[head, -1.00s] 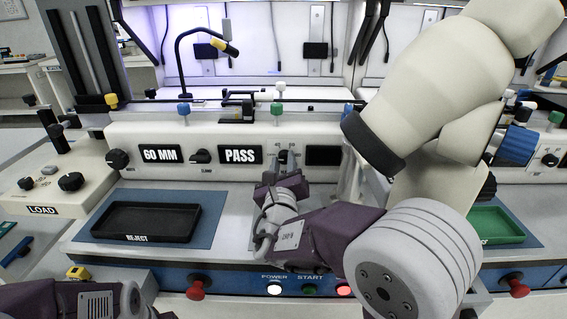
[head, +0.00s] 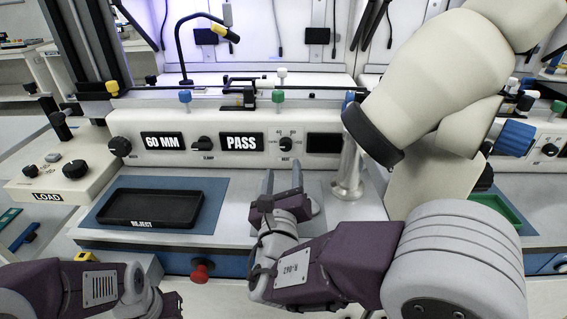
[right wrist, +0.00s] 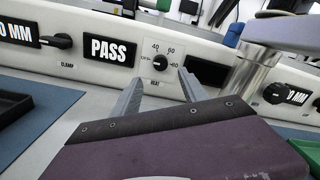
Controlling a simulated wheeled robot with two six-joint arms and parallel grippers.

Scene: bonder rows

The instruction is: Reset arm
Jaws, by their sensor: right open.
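My right gripper (head: 283,184) is in the middle of the head view, over the grey bench top in front of the machine panel. Its two grey fingers are apart and point at the panel, with nothing between them. The fingers also show in the right wrist view (right wrist: 162,88), below the heat knob (right wrist: 160,63) and apart from it. My left arm shows at the lower left of the head view, but its fingers cannot be made out.
The panel carries a "60 MM" display (head: 162,141), a clamp knob (head: 204,144) and a "PASS" display (head: 241,143). A black reject tray (head: 150,208) lies on a blue mat at the left. A green tray (head: 497,208) is at the right. A metal post (head: 347,170) stands right of my gripper.

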